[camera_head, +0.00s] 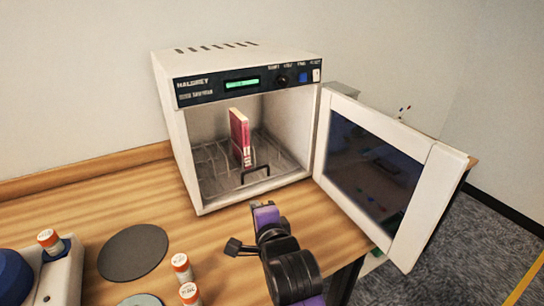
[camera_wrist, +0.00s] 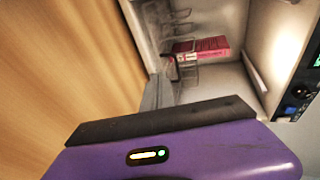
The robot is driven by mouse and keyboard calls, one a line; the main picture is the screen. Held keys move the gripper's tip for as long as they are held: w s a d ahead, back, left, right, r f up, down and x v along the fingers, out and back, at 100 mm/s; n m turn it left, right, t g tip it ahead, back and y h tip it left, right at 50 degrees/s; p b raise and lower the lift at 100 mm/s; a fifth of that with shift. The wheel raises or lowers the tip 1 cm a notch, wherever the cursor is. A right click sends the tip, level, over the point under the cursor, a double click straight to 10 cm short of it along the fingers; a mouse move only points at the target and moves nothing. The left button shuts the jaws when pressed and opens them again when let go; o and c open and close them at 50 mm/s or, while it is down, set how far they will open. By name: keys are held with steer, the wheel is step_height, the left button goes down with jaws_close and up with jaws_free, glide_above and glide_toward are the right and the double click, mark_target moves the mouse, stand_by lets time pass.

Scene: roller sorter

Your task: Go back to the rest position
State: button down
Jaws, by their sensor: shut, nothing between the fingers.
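My gripper (camera_head: 263,206) is purple and black. In the head view it is low in the middle, in front of the open oven (camera_head: 184,150) and above the wooden table. It is shut and empty. In the wrist view its purple body (camera_wrist: 190,152) and dark front bar fill the bottom, and the oven's inside shows beyond. The fingertips are hard to make out. A red block (camera_head: 240,138) with pale markings stands upright on the wire rack (camera_head: 213,173) inside the oven, apart from my gripper; it also shows in the wrist view (camera_wrist: 207,47).
The oven door (camera_head: 407,215) is swung wide open at the right, close to my arm. White capped vials (camera_head: 181,267) and a dark round pad (camera_head: 133,252) are on the table at the lower left. The table directly left of my gripper is clear.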

steer(key=s+d+r+n+t+y, duration=0.1)
steer(key=s+d+r+n+t, duration=0.2)
steer(key=r+n, duration=0.35)
steer(key=s+d+f+n+t+h, duration=0.1)
steer(key=s+d+f+n, duration=0.3)
steer(key=s+d, duration=0.55)
steer(key=s+d+f+n+t+h, duration=0.1)
steer(key=s+d+f+n, duration=0.3)
steer(key=s+d, duration=0.55)
steer(key=s+d+f+g+h, duration=0.1)
steer(key=s+d+h, duration=0.1)
steer(key=s, duration=1)
steer(key=s+d+f+m+g+h, duration=0.1)
steer(key=s+d, duration=0.3)
steer(key=s, duration=0.9)
steer(key=shift+d+f+g+h, duration=0.2)
steer(key=shift+f+g+h, duration=0.4)
steer(key=shift+g+h, duration=0.15)
